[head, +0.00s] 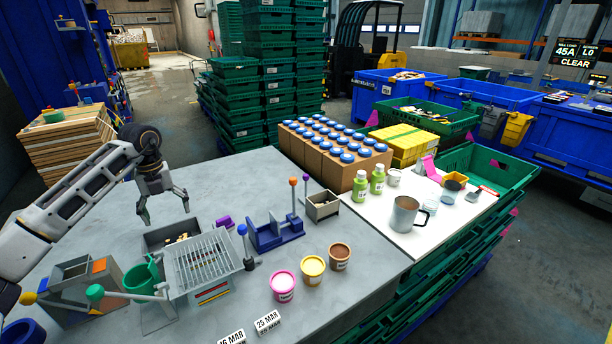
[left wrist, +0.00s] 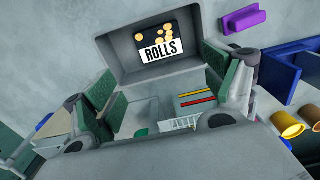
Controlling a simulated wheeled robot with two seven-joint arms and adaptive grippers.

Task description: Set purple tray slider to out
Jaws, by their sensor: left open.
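A small purple block (head: 224,222) lies on the grey table just right of the grey bin; I take it for the tray slider's handle. A purple bar (left wrist: 244,20) shows at the upper right of the left wrist view. My left gripper (head: 163,222) is open and empty above the grey bin (head: 160,232), left of the purple block and apart from it. In the left wrist view, my open gripper fingers (left wrist: 165,105) frame the bin marked ROLLS (left wrist: 118,58). My right gripper is not in view.
A wire rack (head: 205,268) stands in front of the bin. A blue stand (head: 274,233) with knobbed levers stands to its right. Several tubs (head: 312,270) are at the front. A metal jug (head: 405,215) and green bottles (head: 360,187) stand on the white surface. The table behind the bin is clear.

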